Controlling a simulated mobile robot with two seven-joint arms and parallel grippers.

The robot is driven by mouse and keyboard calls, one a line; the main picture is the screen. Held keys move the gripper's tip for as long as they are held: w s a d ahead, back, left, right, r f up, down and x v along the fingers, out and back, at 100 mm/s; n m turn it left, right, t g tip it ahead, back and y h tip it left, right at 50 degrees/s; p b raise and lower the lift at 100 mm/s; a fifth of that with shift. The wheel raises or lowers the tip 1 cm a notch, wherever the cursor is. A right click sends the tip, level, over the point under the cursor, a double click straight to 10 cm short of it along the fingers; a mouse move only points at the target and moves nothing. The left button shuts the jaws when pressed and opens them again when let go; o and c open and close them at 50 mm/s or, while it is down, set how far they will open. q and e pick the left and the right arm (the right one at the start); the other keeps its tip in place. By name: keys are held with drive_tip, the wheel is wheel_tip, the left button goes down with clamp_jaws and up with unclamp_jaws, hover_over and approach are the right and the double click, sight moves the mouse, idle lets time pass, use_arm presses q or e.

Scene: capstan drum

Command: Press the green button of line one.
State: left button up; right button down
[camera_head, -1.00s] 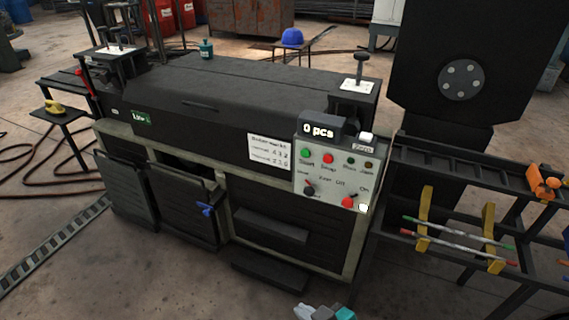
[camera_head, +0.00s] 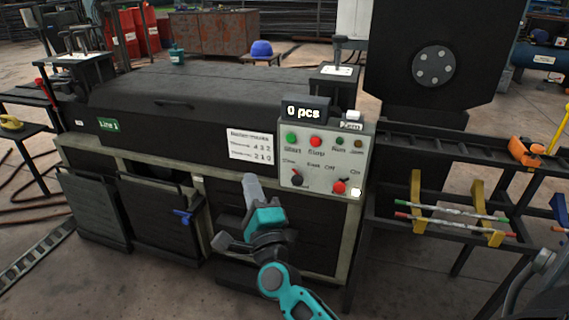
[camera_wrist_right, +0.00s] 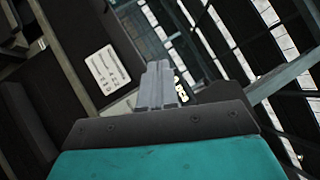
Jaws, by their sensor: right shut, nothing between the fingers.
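The green button (camera_head: 291,139), labelled Start, is at the upper left of the light grey control panel (camera_head: 312,180) on the machine's front. The green Line 1 sign (camera_head: 109,125) is on the same machine at the left. A red Stop button (camera_head: 316,142) is right beside the green one. My right gripper (camera_head: 251,180) is shut and empty, fingers pointing up, below and left of the green button and apart from it in the picture. Its closed fingers also show in the right wrist view (camera_wrist_right: 160,84), where the green button is not visible. My left gripper is out of view.
A counter reading 0 pcs (camera_head: 304,111) sits above the panel. Lower on the panel are a black knob (camera_head: 297,179) and a red knob (camera_head: 339,187). A white notice (camera_head: 251,144) is left of the panel. A rack with coloured rods (camera_head: 450,215) stands at the right.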

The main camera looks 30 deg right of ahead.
use_arm(q)
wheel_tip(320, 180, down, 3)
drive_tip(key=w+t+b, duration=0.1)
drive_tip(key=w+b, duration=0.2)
drive_tip(key=b, duration=0.3)
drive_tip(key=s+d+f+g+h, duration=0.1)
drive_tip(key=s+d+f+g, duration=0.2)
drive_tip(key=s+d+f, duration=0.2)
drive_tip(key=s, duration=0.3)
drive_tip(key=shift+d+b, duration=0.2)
drive_tip(key=shift+b, duration=0.1)
use_arm(e)
drive_tip(key=w+d+f+m+g+h, duration=0.1)
drive_tip(key=w+d+m+g+h, duration=0.1)
drive_tip(key=m, duration=0.9)
drive_tip(key=w+d+f+m+g+h, duration=0.1)
drive_tip(key=w+d+m+g+h, duration=0.2)
drive_tip(key=m, duration=0.8)
drive_tip(key=d+g+h, duration=0.2)
drive_tip(key=g+h, duration=0.1)
drive_tip(key=g, duration=0.1)
drive_tip(key=shift+w+d+f, duration=0.15)
drive_tip(key=shift+d+f, duration=0.05)
drive_tip(key=shift+f, duration=0.2)
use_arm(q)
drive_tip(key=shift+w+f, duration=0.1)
